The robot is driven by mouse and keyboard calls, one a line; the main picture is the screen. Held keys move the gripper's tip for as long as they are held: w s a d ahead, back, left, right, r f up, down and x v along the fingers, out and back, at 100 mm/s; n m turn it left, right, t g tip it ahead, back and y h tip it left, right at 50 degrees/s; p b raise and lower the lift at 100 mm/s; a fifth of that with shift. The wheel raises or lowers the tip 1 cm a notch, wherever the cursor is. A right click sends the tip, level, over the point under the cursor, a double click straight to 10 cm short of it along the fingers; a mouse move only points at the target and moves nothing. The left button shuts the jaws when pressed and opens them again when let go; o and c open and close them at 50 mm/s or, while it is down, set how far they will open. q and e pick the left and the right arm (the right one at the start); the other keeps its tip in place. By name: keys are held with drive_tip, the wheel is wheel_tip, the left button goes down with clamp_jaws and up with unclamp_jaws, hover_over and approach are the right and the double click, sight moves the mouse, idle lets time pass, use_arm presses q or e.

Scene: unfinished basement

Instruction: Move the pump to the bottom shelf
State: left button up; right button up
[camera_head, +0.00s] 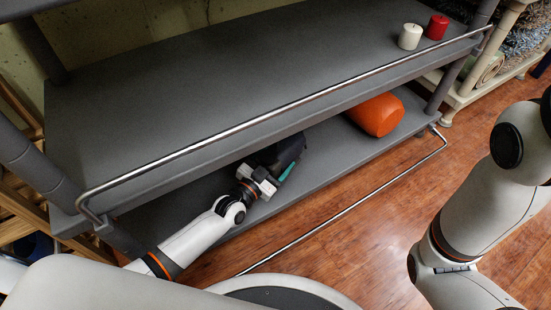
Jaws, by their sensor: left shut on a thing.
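A dark, blue-black object (287,150) with a teal part, likely the pump, is at the bottom shelf (205,198), partly hidden under the upper shelf's edge. My left gripper (268,178) is at its near left side and is shut on it. I cannot tell whether the pump rests on the shelf or is held just above it. My right arm (470,230) shows at the right, but its gripper is out of view.
An orange rounded object (377,115) lies on the bottom shelf to the right. A white candle (410,36) and a red candle (436,27) stand on the upper shelf (200,85). A metal rail (280,112) runs along its front. Another lower rail (345,208) extends over the wooden floor.

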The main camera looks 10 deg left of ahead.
use_arm(q)
drive_tip(key=shift+w+f+b, duration=0.1)
drive_tip(key=shift+f+b, duration=1.2)
drive_tip(key=shift+f, duration=0.2)
drive_tip(key=shift+r, duration=0.1)
drive_tip(key=o, duration=2)
drive_tip(key=shift+f, duration=0.35)
